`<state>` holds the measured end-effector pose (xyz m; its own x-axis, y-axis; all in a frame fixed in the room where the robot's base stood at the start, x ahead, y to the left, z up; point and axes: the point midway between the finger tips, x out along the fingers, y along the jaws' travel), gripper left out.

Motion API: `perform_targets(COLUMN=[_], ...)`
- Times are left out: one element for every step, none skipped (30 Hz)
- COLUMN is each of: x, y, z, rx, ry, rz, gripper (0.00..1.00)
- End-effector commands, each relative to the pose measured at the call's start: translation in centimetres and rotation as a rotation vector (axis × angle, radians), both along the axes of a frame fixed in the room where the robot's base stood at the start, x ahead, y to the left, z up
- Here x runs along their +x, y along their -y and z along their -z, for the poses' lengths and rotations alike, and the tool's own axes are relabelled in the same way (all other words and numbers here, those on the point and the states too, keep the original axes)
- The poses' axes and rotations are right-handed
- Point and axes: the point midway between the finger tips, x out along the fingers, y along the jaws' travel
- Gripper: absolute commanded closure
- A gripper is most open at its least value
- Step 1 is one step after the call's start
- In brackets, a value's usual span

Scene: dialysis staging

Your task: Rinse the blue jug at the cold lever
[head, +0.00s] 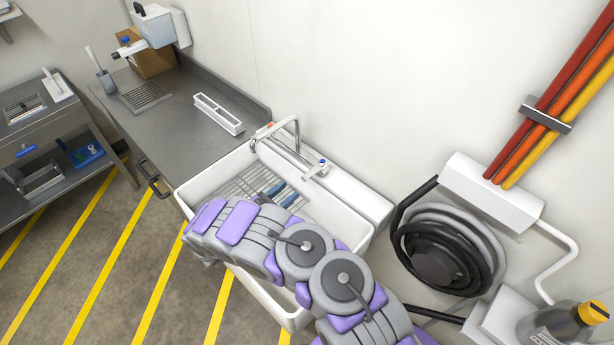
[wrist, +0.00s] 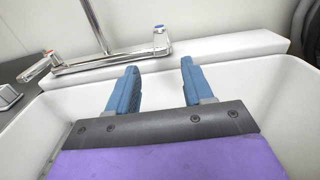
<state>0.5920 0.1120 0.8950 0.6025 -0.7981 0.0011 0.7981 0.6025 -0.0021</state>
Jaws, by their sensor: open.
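My gripper (head: 279,193) is over the white sink (head: 364,235), with its blue fingers pointing towards the tap side. In the wrist view my gripper (wrist: 158,66) is open, with nothing between its fingers. The cold lever (head: 322,163), marked blue, sits at the right end of the chrome tap (head: 293,152). In the wrist view the blue-marked lever (wrist: 160,32) stands beyond the fingertips, apart from them. I cannot make out a blue jug in either view. My arm hides part of the basin.
A steel counter (head: 190,125) left of the sink holds a white divided holder (head: 218,113) and a cardboard box (head: 150,58). A steel trolley (head: 75,125) stands far left. A black hose reel (head: 440,255) hangs on the wall at right. Striped floor at lower left is clear.

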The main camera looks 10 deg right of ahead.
Motion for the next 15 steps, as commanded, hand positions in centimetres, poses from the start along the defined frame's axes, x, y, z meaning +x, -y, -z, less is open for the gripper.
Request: perform_targets(x=[0.6, 1.0, 1.4, 1.8, 2.2, 2.6, 3.0, 3.3, 3.8, 4.1, 4.4, 4.7, 5.0, 5.2, 5.5], y=[0.9, 1.4, 2.0, 2.5, 2.9, 3.6, 4.1, 4.5, 5.0, 5.4, 5.8, 6.3, 6.6, 6.9, 7.2], z=[0.1, 0.1, 0.1, 0.1, 0.1, 0.1, 0.1, 0.1, 0.1, 0.1, 0.1, 0.1, 0.1, 0.1, 0.0], rx=[0.000, 0.000, 0.001, 0.001, 0.002, 0.002, 0.002, 0.003, 0.002, 0.002, 0.002, 0.001, 0.001, 0.001, 0.001], ry=[0.000, 0.000, -0.001, 0.000, 0.000, 0.000, 0.000, 0.000, 0.001, 0.001, 0.001, 0.002, 0.002, 0.002, 0.002], rz=[0.003, 0.002, 0.003, 0.002, 0.003, 0.003, 0.004, 0.002, 0.002, 0.001, 0.003, 0.003, 0.003, 0.003, 0.001], gripper=[0.49, 0.49, 0.49, 0.49, 0.49, 0.49, 0.49, 0.49, 0.49, 0.49, 0.49, 0.49, 0.49, 0.49, 0.49])
